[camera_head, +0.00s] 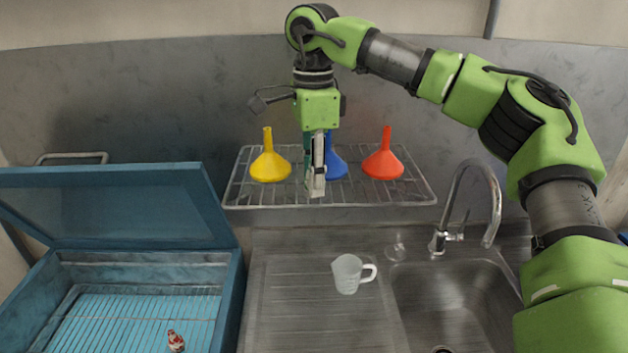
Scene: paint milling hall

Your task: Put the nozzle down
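My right gripper (317,188) points down in front of the wire rack, at the middle. Its fingers are seen nearly edge-on, so I cannot tell whether they are open or shut, or hold anything. A blue funnel (338,163) stands spout up on the rack, partly hidden behind the gripper; whether they touch is unclear. A narrow teal-green sliver shows just left of the fingers, too hidden to identify. I cannot make out anything that is clearly a nozzle. My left gripper is not in view.
The wire rack (415,192) also bears a yellow funnel (269,166) and a red funnel (383,162). Below are a clear measuring jug (346,275), a sink (440,305) and its tap (484,168). An open blue box (232,300) holds a small red-and-white object (175,341).

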